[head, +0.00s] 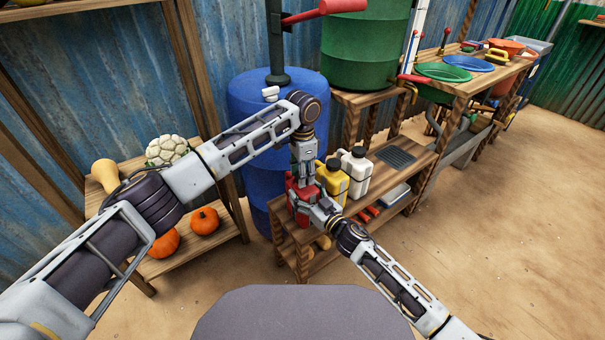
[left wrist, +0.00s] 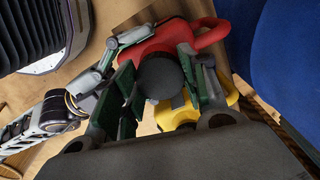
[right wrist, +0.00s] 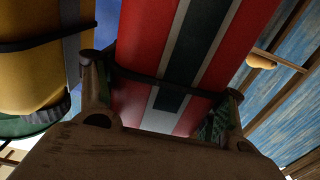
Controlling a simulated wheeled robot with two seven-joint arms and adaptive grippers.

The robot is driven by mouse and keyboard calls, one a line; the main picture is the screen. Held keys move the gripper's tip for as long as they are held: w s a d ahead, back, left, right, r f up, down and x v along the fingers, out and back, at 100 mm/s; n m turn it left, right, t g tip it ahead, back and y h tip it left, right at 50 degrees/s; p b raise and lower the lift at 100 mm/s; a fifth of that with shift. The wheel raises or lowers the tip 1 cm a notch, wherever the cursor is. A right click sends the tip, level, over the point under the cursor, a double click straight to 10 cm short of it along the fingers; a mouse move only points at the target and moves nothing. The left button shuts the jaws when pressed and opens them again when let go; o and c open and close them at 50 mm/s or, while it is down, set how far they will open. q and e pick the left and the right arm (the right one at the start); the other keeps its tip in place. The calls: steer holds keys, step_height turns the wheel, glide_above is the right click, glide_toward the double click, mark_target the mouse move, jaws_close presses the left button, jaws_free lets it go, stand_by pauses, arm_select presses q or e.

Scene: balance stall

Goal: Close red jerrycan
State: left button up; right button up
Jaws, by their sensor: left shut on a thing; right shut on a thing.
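The red jerrycan (head: 299,197) stands at the left end of the low wooden bench, partly hidden by my grippers in the head view. My right gripper (head: 318,212) is shut on the jerrycan's body from the front; its fingers flank the red body (right wrist: 185,50) with its grey and dark stripes in the right wrist view. My left gripper (head: 303,180) points down from above. In the left wrist view its fingers are shut around a round black cap (left wrist: 160,76) over the red jerrycan top (left wrist: 165,38). Whether the cap sits on the spout is hidden.
A yellow jerrycan (head: 333,180) stands close on the right, with a white one (head: 356,172) beyond it. A blue barrel (head: 255,110) stands behind. A dark grate (head: 396,157) lies on the bench. Pumpkins (head: 204,221) fill a shelf at left.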

arm_select(q)
steer(key=m, duration=0.5)
steer(key=o, duration=1.1)
steer(key=shift+o, duration=0.2)
steer(key=shift+r, duration=2.25)
steer(key=shift+c, duration=0.4)
